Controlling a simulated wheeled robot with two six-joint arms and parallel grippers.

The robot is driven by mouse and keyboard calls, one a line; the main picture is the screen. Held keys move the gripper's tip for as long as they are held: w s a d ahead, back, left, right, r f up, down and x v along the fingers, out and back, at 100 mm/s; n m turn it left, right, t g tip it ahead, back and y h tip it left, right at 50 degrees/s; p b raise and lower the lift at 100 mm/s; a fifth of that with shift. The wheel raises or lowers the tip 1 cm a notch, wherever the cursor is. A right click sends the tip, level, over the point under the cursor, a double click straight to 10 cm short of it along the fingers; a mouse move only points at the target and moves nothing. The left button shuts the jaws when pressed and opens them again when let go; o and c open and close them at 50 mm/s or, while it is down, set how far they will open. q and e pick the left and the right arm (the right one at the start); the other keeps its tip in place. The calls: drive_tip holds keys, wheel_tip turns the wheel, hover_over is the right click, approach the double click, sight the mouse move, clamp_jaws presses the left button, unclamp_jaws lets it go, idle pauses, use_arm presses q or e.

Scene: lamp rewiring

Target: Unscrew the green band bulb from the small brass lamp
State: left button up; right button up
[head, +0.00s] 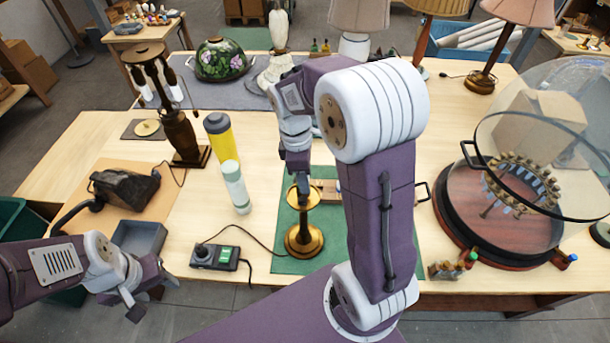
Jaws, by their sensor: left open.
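The small brass lamp (303,240) stands upright on a green mat (285,264) near the front of the table. My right gripper (301,188) points down right over the top of the lamp. It hides the lamp's socket, so I see no bulb or green band there. Whether its jaws are shut on anything is too small and covered to tell. My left gripper (142,297) is open and empty at the lower left, off the front edge of the table and well away from the lamp.
A black control box (214,257) with a cord sits left of the lamp. A white-green cylinder (236,188) and a yellow one (221,138) stand behind it. A grey tray (138,238) lies at left. A glass-covered round stand (450,228) fills the right.

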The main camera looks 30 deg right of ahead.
drive_tip(key=shift+w, duration=0.15)
clamp_jaws()
drive_tip(key=shift+n, duration=0.3)
drive_tip(key=n, duration=0.1)
drive_tip(key=n+p, duration=0.1)
drive_tip(key=n, duration=0.1)
drive_tip(key=n+p, duration=0.1)
drive_tip(key=shift+r+t, duration=0.3)
drive_tip(key=shift+n+p, duration=0.35)
drive_tip(key=shift+n, duration=0.75)
drive_tip(key=shift+w+f+n, duration=0.15)
drive_tip(key=shift+f+n, duration=0.05)
drive_tip(key=shift+n, duration=0.3)
drive_tip(key=shift+f, duration=0.1)
drive_tip(key=shift+n, duration=0.4)
drive_tip(key=n+p, duration=0.1)
drive_tip(key=n, duration=0.1)
drive_tip(key=n+p, duration=0.1)
drive_tip(key=n, duration=0.1)
drive_tip(key=n+t+p, duration=0.1)
drive_tip(key=p, duration=0.1)
drive_tip(key=shift+r+n, duration=0.4)
drive_tip(key=shift+w+f+n+p, duration=0.1)
drive_tip(key=shift+n+p, duration=0.25)
drive_tip(key=shift+n, duration=0.25)
drive_tip(key=shift+w+f+n, duration=0.1)
drive_tip(key=shift+f+n, duration=0.1)
drive_tip(key=shift+n, duration=0.1)
